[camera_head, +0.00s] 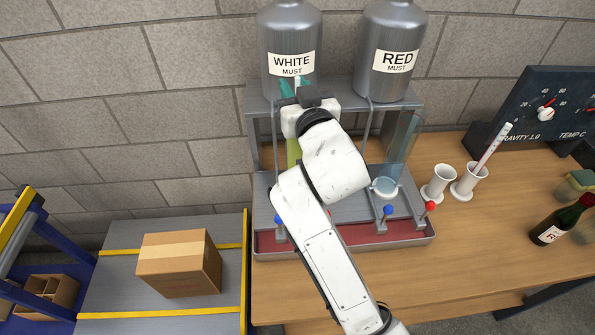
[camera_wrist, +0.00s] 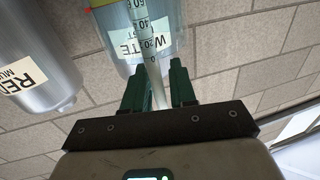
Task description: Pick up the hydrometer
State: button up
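My gripper (camera_head: 296,86) is raised in front of the label of the WHITE must tank (camera_head: 289,35). In the wrist view its two green fingers (camera_wrist: 157,85) stand close on both sides of a slim pale stem with a numbered scale, the hydrometer (camera_wrist: 153,62). The fingers look shut on it. The stem runs up out of the top of the wrist view. In the head view only a small white piece shows between the fingers; my wrist and arm hide the rest.
The RED must tank (camera_head: 392,45) stands beside it. Below are a yellow-green cylinder (camera_head: 293,150), a clear blue cylinder (camera_head: 402,135) and small tap levers. Two white cups (camera_head: 439,184) stand on the table, the right one holding a red-marked stick (camera_head: 492,146). A wine bottle (camera_head: 561,220) stands right.

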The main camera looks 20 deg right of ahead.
grip_shut()
jog(key=shift+r, duration=0.1)
notch_tip(320, 180, up, 28)
jog(key=b, duration=0.1)
dwell(0.6)
jog(key=shift+c, duration=1.4)
grip_release()
grip_shut()
